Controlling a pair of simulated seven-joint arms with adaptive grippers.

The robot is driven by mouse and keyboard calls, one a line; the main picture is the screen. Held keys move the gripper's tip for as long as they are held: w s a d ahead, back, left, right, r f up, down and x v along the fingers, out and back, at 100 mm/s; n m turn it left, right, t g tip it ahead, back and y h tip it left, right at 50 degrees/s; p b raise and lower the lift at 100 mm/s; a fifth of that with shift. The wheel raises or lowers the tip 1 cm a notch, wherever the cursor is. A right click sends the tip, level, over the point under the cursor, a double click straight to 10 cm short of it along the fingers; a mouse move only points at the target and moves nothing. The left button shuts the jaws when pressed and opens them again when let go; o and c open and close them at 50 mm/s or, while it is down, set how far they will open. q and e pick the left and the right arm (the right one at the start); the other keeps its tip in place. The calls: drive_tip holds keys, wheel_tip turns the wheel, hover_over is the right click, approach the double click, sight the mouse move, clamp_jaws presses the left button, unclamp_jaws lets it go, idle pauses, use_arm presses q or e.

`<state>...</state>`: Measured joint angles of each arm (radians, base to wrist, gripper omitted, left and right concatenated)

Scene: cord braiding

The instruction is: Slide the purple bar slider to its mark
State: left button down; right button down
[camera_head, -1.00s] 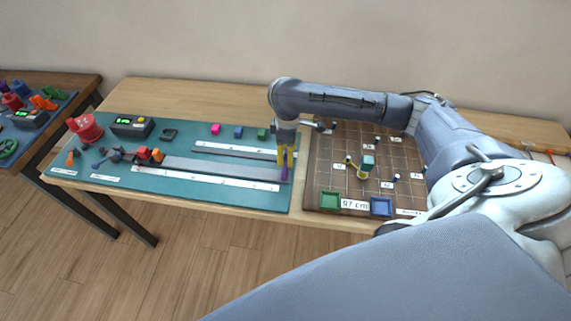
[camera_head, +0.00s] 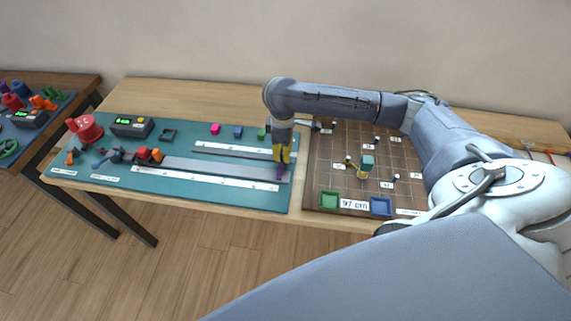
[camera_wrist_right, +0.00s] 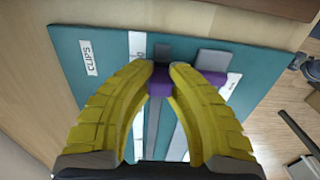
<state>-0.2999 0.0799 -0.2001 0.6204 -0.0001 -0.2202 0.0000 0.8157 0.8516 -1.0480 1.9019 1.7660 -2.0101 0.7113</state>
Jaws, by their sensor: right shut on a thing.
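My right gripper (camera_head: 281,160) comes down from above with yellow fingers. In the right wrist view its fingertips (camera_wrist_right: 161,75) are closed on the purple slider and hide part of it. My left gripper is in neither view.
A second rail with a white strip (camera_head: 235,151) lies behind. Red and orange pieces (camera_head: 150,154) sit near the long rail's left end. Pink (camera_head: 215,129), blue (camera_head: 238,132) and green (camera_head: 262,134) blocks stand at the back. A brown grid board (camera_head: 318,170) is to the right.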

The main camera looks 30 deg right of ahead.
sight(228, 153)
drive_tip(key=shift+w+a+r, duration=0.1)
drive_tip(key=shift+w+a, duration=1.95)
drive_tip(key=shift+a, duration=0.35)
drive_tip(key=shift+w+a+f, duration=0.1)
drive_tip(key=shift+w+a, duration=2)
drive_tip(key=shift+a, duration=0.3)
drive_tip(key=shift+w+a+r, duration=0.1)
drive_tip(key=shift+w+a, duration=1.95)
drive_tip(key=shift+a, duration=0.35)
drive_tip(key=c, duration=1.2)
unclamp_jaws()
drive_tip(key=shift+c, duration=0.2)
wheel_tip(228, 153, up, 7)
